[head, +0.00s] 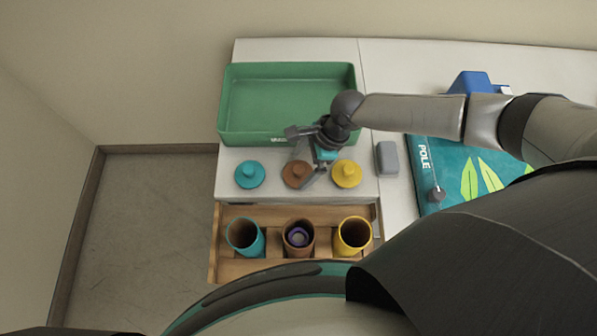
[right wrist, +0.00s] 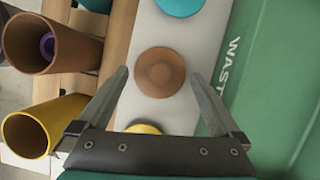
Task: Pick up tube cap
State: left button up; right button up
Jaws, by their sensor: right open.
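Three round knobbed tube caps sit in a row on the white counter: a teal cap (head: 249,174), a brown cap (head: 294,174) and a yellow cap (head: 346,173). My right gripper (head: 304,176) is open above the row, close to the brown cap. In the right wrist view the brown cap (right wrist: 160,72) shows just beyond and between the open fingers (right wrist: 160,85). The yellow cap (right wrist: 143,129) is partly hidden by the gripper body there. Teal (head: 246,238), brown (head: 299,238) and yellow (head: 353,236) tubes stand in the wooden rack. My left gripper is not seen.
A green tray marked with lettering (head: 232,105) stands behind the caps. The wooden rack (head: 228,270) is in front. A small grey block (head: 387,158) lies right of the yellow cap. A teal bag marked POLE (head: 440,170) and a blue object (head: 472,85) are farther right.

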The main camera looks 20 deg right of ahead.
jog(key=shift+x, duration=1.25)
jog(key=c, duration=0.9)
jog(key=shift+c, duration=0.2)
jog(key=shift+r, duration=0.1)
